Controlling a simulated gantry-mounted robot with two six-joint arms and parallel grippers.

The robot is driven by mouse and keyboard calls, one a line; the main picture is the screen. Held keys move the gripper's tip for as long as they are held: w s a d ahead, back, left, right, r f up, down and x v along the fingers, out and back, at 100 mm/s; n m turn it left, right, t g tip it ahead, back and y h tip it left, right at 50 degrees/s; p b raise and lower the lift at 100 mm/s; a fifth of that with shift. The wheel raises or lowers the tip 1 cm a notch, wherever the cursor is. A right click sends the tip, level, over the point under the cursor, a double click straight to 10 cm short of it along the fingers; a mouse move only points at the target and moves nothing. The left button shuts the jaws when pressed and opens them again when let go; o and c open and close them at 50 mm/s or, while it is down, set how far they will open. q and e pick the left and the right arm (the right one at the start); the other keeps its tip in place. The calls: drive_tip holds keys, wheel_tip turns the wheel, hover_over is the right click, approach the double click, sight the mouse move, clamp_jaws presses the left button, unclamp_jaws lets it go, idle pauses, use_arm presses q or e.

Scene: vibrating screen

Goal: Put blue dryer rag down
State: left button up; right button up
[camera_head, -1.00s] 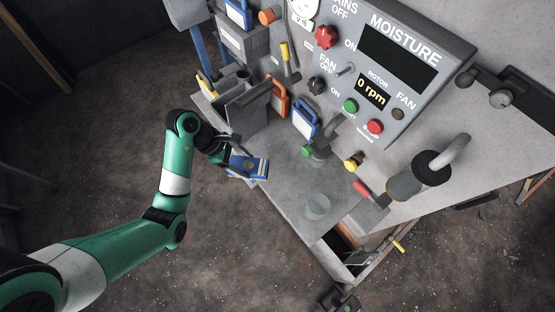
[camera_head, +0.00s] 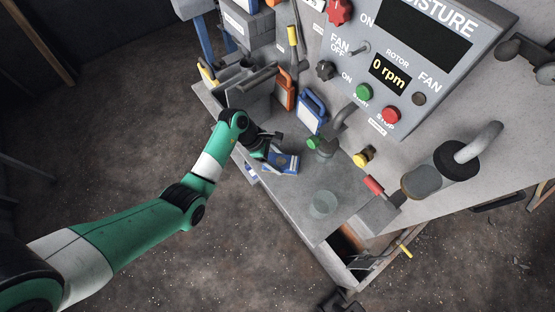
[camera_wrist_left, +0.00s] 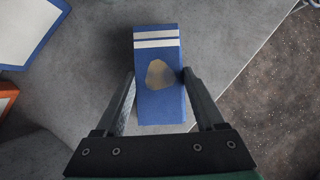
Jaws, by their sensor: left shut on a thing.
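The blue dryer rag (camera_head: 284,163) is a folded blue block with white stripes and a pale patch. My left gripper (camera_head: 268,152) is shut on it near the left side of the grey bench top. In the left wrist view the rag (camera_wrist_left: 158,105) sits between the two dark fingers of my left gripper (camera_wrist_left: 159,76), its striped end beyond the fingertips. The bench top shows behind it. I cannot tell whether the rag touches the bench. My right gripper is not seen.
A grey control panel (camera_head: 350,73) stands behind the bench (camera_head: 277,207). An orange-framed item (camera_head: 285,90) and a blue-framed item (camera_head: 312,112) stand at the back. Bench space between rag and glass looks free.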

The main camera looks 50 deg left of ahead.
use_arm(q)
drive_tip(key=o, duration=1.5)
drive_tip(key=p+v, duration=0.3)
drive_tip(key=v, duration=0.9)
drive_tip(key=shift+r, duration=0.15)
drive_tip(key=shift+w, duration=0.1)
